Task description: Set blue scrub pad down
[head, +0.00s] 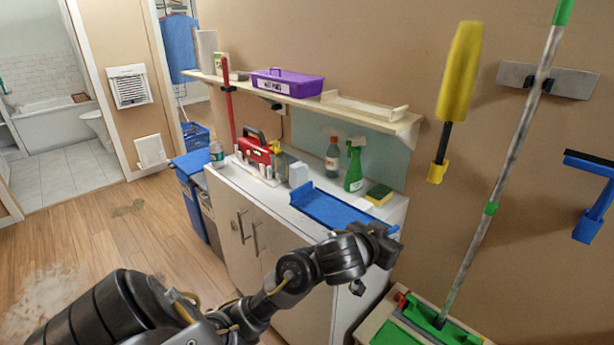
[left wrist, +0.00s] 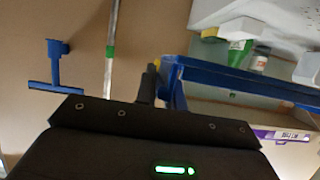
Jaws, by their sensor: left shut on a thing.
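My left gripper (head: 385,240) is at the right front end of the white cabinet top, beside the near end of a blue tray (head: 330,208). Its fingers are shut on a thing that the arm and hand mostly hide. A small blue patch (head: 394,229) shows at the fingertips; I cannot tell whether it is the scrub pad or the tray's end. In the left wrist view the dark finger (left wrist: 148,85) is next to the blue tray (left wrist: 235,82), and no pad shows clearly. My right gripper is in neither view.
A red toolbox (head: 254,148) is further left. A wall shelf (head: 350,108) with a purple box (head: 287,83) hangs above.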

